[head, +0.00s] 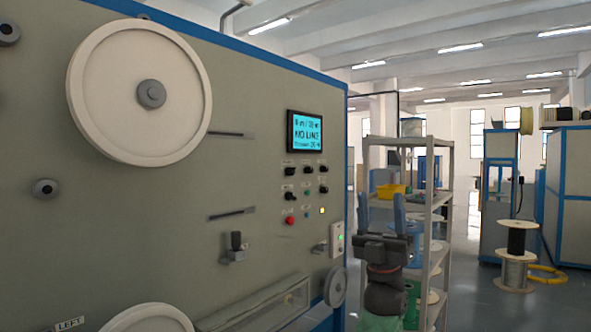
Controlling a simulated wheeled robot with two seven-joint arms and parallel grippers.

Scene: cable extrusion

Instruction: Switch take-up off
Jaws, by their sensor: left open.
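The take-up control panel is on the grey machine front (250,120). It has a lit blue screen (305,132) with "NO LINE" among its text. Below it are several black knobs (290,171), a red button (290,220) and a lit yellow button (322,210). Their labels are too small to read, so I cannot tell which is the take-up switch. My left gripper (380,204) is open and empty, its blue fingers pointing up. It appears to the right of the panel, apart from the knobs. My right gripper is not in view.
A large white wheel (110,90) is mounted at upper left. A small box with green lights (337,240) sits at the machine's right edge. A shelf rack (431,170) stands behind my left gripper. Spools (515,270) and a yellow hose (547,273) lie on the floor at right.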

